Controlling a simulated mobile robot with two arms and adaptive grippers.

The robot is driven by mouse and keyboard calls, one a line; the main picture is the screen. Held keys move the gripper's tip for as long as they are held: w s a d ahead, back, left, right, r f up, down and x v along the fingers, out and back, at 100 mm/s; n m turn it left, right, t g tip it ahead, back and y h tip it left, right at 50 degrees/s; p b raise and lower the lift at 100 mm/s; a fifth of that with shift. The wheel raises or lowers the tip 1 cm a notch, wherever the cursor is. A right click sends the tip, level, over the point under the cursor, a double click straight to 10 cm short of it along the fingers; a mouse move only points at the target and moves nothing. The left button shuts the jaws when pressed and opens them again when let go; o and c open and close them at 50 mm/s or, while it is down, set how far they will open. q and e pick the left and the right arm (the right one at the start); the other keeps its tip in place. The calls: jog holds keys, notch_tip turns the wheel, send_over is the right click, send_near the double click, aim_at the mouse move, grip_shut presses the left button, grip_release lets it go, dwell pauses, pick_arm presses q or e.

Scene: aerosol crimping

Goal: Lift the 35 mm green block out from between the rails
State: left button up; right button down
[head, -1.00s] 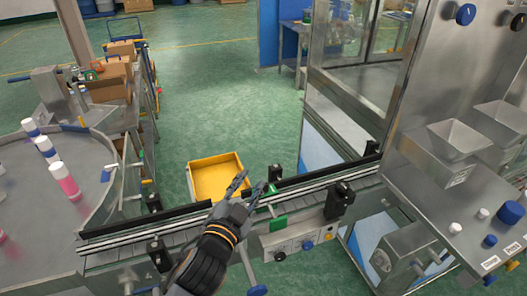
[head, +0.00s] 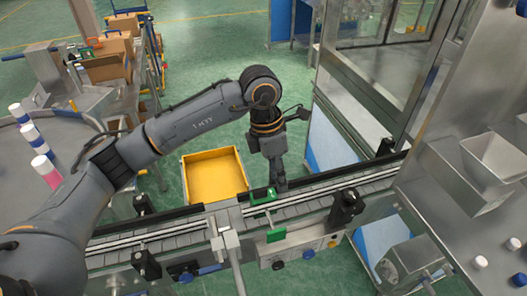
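A green block (head: 262,195) sits at the conveyor rails, just left of the gripper; its lower part is hard to make out. A second green piece (head: 276,235) shows lower, at the conveyor's near side. My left arm reaches over from the left, and my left gripper (head: 280,184) points down at the far rail, close to the right side of the block. The fingers are small and seen edge-on, so I cannot tell whether they are open or touch the block. My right gripper is out of view.
The conveyor (head: 330,200) runs across the front, with black clamps (head: 346,205) along it. A grey metal bracket (head: 224,240) stands left of the block. A yellow bin (head: 214,175) is on the floor behind. A steel machine with hoppers (head: 490,165) fills the right.

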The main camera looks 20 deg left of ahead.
pick_arm(q)
jog(key=r+y, duration=0.1)
jog(key=y, duration=0.1)
send_over(260, 190)
jog(key=shift+f+n+b, duration=0.3)
jog(key=shift+f, duration=0.15)
jog(key=shift+f+b, duration=0.65)
jog(key=shift+f, duration=0.95)
notch_tip(260, 190, down, 6)
jog(key=b, duration=0.4)
jog(key=shift+r, duration=0.25)
grip_shut()
